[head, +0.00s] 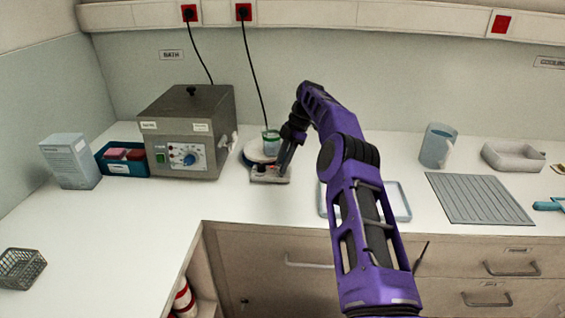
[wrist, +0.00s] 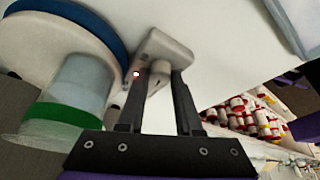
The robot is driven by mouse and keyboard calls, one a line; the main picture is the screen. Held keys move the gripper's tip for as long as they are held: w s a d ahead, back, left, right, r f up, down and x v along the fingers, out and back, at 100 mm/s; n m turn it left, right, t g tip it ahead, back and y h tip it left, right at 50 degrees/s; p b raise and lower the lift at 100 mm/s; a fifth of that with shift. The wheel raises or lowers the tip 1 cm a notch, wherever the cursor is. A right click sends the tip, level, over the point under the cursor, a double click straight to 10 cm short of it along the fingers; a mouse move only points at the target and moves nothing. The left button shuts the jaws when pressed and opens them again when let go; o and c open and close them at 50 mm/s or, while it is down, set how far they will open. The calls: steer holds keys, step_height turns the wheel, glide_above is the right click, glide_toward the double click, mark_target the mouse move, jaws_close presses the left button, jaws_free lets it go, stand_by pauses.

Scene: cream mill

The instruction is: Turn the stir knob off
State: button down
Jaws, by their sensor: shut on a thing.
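The stirrer (head: 265,179) stands on the counter right of the grey water bath, with a round white plate and a green-banded beaker (head: 271,142) on it. In the wrist view the stirrer's pale body (wrist: 163,46) lies beyond my fingertips, with a small lit red lamp (wrist: 136,73). My gripper (head: 282,170) reaches down to the stirrer's front. In the wrist view my gripper (wrist: 160,76) has its two fingers on either side of the stir knob (wrist: 160,68), shut on it. The knob is mostly hidden between the fingers, so its setting cannot be read.
The water bath (head: 192,130) stands close on the left, with a blue tray (head: 125,167) beyond it. A shallow tray (head: 398,201) lies right of the stirrer, partly behind my arm. A jug (head: 437,146) and a ribbed mat (head: 478,199) are farther right. The front left counter is mostly clear.

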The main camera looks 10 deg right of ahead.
stand_by(0.4)
steer(key=c, duration=0.6)
jaws_free()
